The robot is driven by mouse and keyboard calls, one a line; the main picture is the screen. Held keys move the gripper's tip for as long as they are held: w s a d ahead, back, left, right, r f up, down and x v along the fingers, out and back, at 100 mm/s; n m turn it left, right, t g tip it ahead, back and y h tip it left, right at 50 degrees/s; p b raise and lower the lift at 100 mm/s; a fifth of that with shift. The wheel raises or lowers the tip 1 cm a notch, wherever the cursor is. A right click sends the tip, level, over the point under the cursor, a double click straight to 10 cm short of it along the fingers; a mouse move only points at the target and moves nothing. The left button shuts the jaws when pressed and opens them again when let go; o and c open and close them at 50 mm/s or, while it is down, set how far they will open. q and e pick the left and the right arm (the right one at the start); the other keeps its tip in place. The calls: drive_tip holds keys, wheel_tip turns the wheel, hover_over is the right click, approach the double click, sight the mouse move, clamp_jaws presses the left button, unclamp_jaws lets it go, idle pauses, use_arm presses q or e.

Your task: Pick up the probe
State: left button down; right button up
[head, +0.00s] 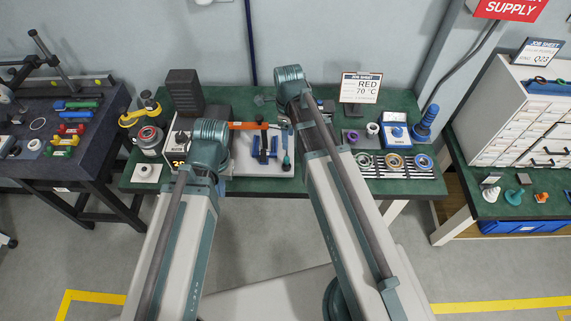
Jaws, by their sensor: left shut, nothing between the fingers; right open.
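A slim upright tool with a teal end (286,163), which looks like the probe, is at the right side of the pale plate on the green bench. My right gripper (284,123) is open, just above and behind it in the picture; I cannot tell whether they touch. An orange-handled tool (242,125) lies just left of that gripper. My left gripper (221,187) is shut and empty near the bench's front edge, mostly hidden by my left arm. A blue clamp-like fixture (264,148) stands on the plate between the two grippers.
A heater box with a display (180,148) and a dark block (185,92) stand to the left. A job sheet (361,88) reads RED 70 °C. Several coloured rings (394,161) lie on a striped rack at right. A blue stand (427,123) is at the bench's right end.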

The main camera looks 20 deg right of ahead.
sight(286, 158)
wheel_tip(286, 158, down, 8)
drive_tip(key=b, duration=0.8)
drive_tip(key=shift+f, duration=0.2)
drive_tip(key=f+b, duration=0.5)
drive_tip(key=shift+w+a+f, duration=0.1)
drive_tip(key=shift+w+a, duration=0.05)
drive_tip(key=shift+w, duration=0.15)
clamp_jaws()
